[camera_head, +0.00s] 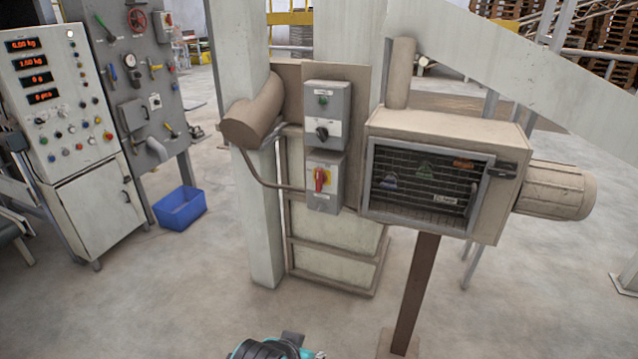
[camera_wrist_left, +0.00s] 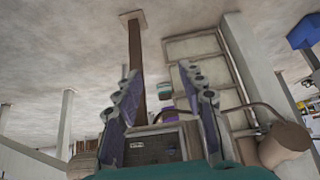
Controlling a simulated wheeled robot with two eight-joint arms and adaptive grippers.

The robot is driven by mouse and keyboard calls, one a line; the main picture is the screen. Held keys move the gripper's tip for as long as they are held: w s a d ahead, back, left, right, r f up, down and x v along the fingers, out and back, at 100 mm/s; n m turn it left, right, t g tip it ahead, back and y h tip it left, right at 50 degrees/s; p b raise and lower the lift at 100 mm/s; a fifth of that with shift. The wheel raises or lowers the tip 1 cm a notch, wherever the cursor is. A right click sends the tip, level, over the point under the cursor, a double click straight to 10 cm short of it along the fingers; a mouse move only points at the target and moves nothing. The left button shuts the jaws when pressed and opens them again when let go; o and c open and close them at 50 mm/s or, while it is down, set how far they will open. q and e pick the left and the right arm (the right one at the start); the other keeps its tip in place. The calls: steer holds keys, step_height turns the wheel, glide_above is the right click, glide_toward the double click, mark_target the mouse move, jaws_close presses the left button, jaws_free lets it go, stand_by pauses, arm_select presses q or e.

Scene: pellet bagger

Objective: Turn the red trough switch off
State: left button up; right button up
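The red trough switch (camera_head: 320,179) is a red rotary handle on a yellow plate, on the lower grey switch box (camera_head: 324,199). Its handle looks roughly upright; its label is too small to read. In the left wrist view, which is upside down, my left gripper (camera_wrist_left: 162,95) has two fingers spread apart. The red switch cannot be made out there. A small teal and purple shape shows between the fingers; I cannot tell what it is. In the head view only a teal and black part of my arm shows at the bottom edge, below the switch and well apart from it. My right gripper is not seen.
An upper box (camera_head: 327,108) with a black knob sits just above. A meshed machine housing (camera_head: 431,190) is close on the right, on a brown post (camera_head: 412,290). A bent pipe (camera_head: 262,175) runs left of the switch. A blue bin (camera_head: 180,209) stands on open floor.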

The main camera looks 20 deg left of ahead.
mark_target(318, 176)
arm_select(q)
steer(key=shift+w+r, duration=0.1)
steer(key=shift+c, duration=0.2)
steer(key=w+r+m+t+h+p, duration=0.15)
steer(key=w+r, duration=0.25)
steer(key=w, duration=0.4)
steer(key=w+r+t+h+p, duration=0.1)
steer(key=w+r+t, duration=0.1)
steer(key=w+r, duration=0.45)
steer(key=w+r+m+t+h+p, duration=0.1)
steer(key=w+r+t+h, duration=0.15)
steer(key=w, duration=0.75)
steer(key=w+a+t+y, duration=0.1)
steer(key=w+a, duration=0.4)
steer(key=w, duration=0.2)
steer(key=w+a+n+t+y, duration=0.1)
steer(key=w+a+t+y, duration=0.1)
steer(key=w+a, duration=0.3)
steer(key=w+a+n+t+y, duration=0.1)
steer(key=w+a+y, duration=0.1)
steer(key=w+a, duration=0.3)
steer(key=shift+w+a+f+n+t+p, duration=0.1)
steer(key=shift+w+n+t+p, duration=0.25)
steer(key=shift+w, duration=2)
steer(key=shift+s, duration=0.1)
jaws_close()
